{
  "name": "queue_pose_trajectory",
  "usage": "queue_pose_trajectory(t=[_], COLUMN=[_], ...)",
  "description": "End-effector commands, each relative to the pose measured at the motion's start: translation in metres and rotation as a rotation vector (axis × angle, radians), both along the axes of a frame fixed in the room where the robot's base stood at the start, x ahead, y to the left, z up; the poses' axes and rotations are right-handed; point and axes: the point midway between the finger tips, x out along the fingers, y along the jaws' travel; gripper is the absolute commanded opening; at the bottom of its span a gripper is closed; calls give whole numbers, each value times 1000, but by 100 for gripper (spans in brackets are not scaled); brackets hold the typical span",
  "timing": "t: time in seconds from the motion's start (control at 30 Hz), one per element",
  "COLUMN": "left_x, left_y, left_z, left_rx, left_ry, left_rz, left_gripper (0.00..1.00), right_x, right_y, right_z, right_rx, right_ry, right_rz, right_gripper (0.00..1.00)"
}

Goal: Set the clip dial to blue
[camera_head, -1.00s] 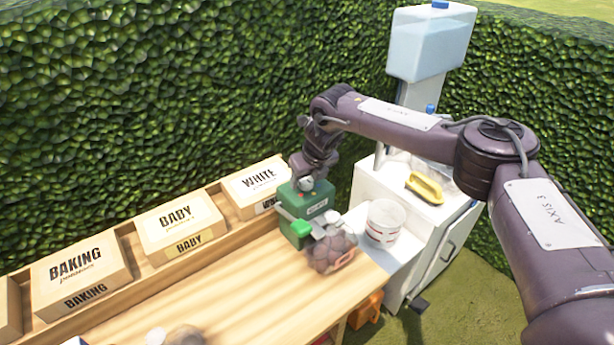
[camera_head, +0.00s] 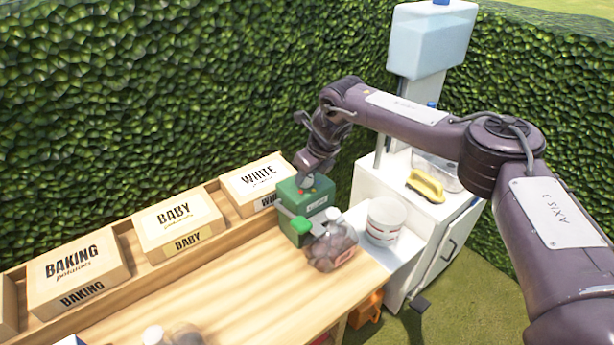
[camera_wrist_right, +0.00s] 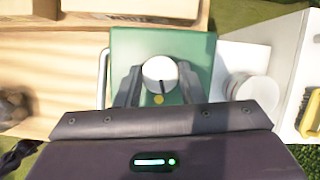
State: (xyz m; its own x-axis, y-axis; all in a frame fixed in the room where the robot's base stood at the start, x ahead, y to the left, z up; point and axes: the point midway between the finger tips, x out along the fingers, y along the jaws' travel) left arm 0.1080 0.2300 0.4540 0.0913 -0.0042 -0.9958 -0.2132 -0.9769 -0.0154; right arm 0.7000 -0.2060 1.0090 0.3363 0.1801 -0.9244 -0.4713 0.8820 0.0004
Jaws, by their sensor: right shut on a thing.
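The green clip machine (camera_head: 296,204) stands at the right end of the wooden bench, with a bag of dark potatoes (camera_head: 332,246) at its front. In the right wrist view its green top (camera_wrist_right: 190,60) carries a round white dial (camera_wrist_right: 158,72) with a dark pointer line, and a yellow dot (camera_wrist_right: 158,99) just below it. My right gripper (camera_head: 306,181) reaches down onto the machine's top. In the wrist view its two dark fingers (camera_wrist_right: 159,84) are shut on the dial from both sides. Other colour marks around the dial are hidden or unclear. My left gripper is not in view.
Labelled boxes, baking (camera_head: 77,273), baby (camera_head: 177,221) and white (camera_head: 256,182), line the back of the bench. The bench middle is clear.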

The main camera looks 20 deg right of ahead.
Motion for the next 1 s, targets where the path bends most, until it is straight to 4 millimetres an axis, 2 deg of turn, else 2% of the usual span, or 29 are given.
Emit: queue_pose_trajectory(t=[0.2,0.6,1.0], left_x=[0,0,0], left_y=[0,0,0], left_z=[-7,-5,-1], left_rx=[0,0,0], left_ry=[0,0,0], left_rz=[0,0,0], left_gripper=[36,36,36], right_x=[2,4,5], right_y=[-1,-2,-3], right_z=[1,3,2], right_rx=[1,-3,-2], right_ry=[-4,-4,-4], right_rz=[203,556,755], right_gripper=[13,13,13])
